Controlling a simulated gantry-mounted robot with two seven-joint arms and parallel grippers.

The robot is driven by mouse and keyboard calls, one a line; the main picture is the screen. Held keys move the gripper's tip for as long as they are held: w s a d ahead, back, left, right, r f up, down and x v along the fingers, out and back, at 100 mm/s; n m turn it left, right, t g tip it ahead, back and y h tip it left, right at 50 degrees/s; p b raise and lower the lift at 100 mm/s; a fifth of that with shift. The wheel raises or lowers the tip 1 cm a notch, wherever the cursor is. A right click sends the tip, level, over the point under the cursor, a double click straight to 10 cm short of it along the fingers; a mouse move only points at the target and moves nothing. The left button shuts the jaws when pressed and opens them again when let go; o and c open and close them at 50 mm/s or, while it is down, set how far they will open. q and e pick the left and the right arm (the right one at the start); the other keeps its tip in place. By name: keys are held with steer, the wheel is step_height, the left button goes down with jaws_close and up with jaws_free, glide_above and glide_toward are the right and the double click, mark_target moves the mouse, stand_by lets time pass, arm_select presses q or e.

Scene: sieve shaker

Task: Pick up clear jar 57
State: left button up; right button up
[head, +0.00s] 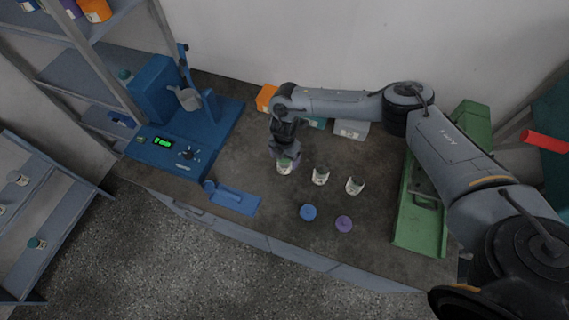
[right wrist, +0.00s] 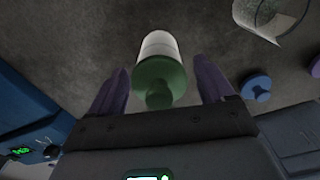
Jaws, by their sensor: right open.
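A jar (head: 284,168) with a white label and green lid stands on the bench directly below my right gripper (head: 284,154). In the right wrist view the same jar (right wrist: 160,58) shows its green lid toward me, between the two purple fingers of the open right gripper (right wrist: 160,85). I see a gap on each side and no clear contact. Two open clear jars with white labels, a middle one (head: 320,177) and a right one (head: 355,186), stand to the right. The number 57 cannot be read on any jar. My left gripper is not in view.
A blue lid (head: 308,212) and a purple lid (head: 344,224) lie in front of the jars. A blue machine (head: 170,140) stands left, with a blue tool (head: 234,199) before it. A green tray (head: 420,225) is right. Small bins (head: 351,129) stand behind.

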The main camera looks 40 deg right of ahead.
steer(key=c, duration=1.4)
steer(key=shift+r, duration=0.1)
